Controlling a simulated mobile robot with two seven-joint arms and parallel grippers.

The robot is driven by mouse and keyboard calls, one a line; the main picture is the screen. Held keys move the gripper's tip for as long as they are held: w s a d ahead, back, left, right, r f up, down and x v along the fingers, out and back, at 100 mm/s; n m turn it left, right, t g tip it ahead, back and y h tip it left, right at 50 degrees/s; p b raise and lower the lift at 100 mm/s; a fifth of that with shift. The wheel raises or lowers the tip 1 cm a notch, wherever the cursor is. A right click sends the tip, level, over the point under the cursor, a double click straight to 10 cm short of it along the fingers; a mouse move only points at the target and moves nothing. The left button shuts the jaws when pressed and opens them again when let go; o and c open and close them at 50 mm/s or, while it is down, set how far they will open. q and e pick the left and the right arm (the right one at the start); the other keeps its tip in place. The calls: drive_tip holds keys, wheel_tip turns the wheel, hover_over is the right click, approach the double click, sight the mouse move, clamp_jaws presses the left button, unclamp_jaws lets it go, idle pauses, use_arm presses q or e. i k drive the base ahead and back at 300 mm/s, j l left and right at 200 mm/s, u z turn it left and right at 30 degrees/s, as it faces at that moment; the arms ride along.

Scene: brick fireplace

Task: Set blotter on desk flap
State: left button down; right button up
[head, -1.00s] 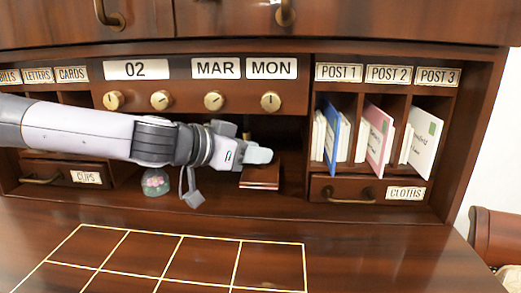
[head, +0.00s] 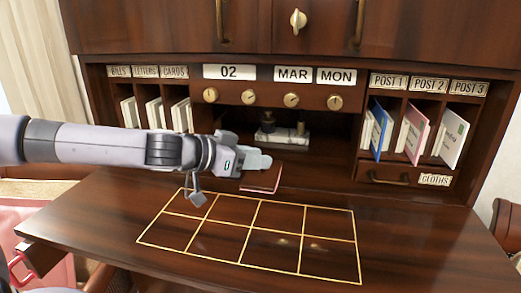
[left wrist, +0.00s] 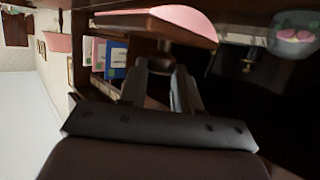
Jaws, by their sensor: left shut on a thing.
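The blotter (head: 262,179) is a small brown rocker piece with a pinkish curved underside. My left gripper (head: 258,163) is shut on it and holds it above the back of the desk flap (head: 440,250), near the far edge of the gold-lined grid (head: 250,235). In the left wrist view the blotter (left wrist: 175,22) shows its pink curved face beyond the fingers (left wrist: 160,68). The flap is dark glossy wood, and the grid area is clear. My right gripper is in neither view.
A marble inkstand (head: 280,136) stands in the middle recess. Blue, pink and white letters (head: 415,135) fill slots at the right, above a drawer marked CLOTHS (head: 405,177). A glass paperweight with pink flowers (left wrist: 296,35) shows in the left wrist view.

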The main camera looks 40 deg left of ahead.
sight(324, 243)
drive_tip(key=k+j, duration=0.2)
drive_tip(key=k, duration=0.2)
drive_tip(key=k+j, duration=0.15)
drive_tip(key=k, duration=0.25)
drive_tip(key=k+l, duration=0.1)
drive_tip(key=l, duration=0.25)
drive_tip(key=k+l, duration=0.1)
drive_tip(key=l, duration=0.25)
drive_tip(key=i+u, duration=0.05)
